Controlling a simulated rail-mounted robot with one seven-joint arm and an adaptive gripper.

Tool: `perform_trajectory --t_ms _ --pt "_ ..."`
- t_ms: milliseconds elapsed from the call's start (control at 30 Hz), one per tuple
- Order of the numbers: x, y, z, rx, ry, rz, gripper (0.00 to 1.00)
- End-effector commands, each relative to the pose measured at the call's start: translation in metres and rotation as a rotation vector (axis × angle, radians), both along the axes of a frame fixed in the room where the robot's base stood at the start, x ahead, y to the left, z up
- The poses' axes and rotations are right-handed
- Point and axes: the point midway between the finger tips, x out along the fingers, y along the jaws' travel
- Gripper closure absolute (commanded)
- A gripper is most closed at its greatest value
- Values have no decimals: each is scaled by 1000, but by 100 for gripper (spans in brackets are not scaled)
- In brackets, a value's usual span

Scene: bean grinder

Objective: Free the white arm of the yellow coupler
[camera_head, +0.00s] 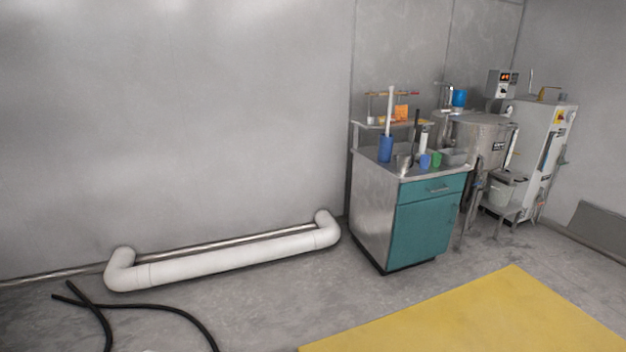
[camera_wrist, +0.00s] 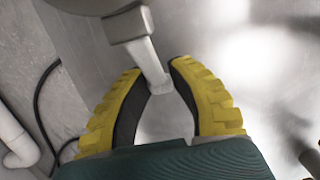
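My gripper (camera_wrist: 157,72) shows in the wrist view, with a dark teal palm and two curved fingers, yellow and ridged outside and black inside. The fingertips converge on the pale lower end of a white arm (camera_wrist: 147,58), one on each side, and look shut on it. The white arm hangs down from a grey block (camera_wrist: 128,24). Whether both fingertips press on it is hard to see. I cannot make out a separate yellow coupler in either view. My gripper and the white arm cannot be made out in the head view.
In the head view, a teal-fronted cabinet (camera_head: 428,228) carries cups and tools. A steel drum machine (camera_head: 478,135) and a white cabinet (camera_head: 545,140) stand to its right. A thick white pipe (camera_head: 230,257) runs along the wall. Black hoses (camera_head: 150,307) and a yellow mat (camera_head: 480,318) lie on the floor.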

Motion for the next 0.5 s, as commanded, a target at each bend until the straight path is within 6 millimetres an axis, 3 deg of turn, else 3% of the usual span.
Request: perform_trajectory --t_ms 67,500 --pt "0 0 0 0 0 0 100" --pt "-1 3 5 1 1 0 100"
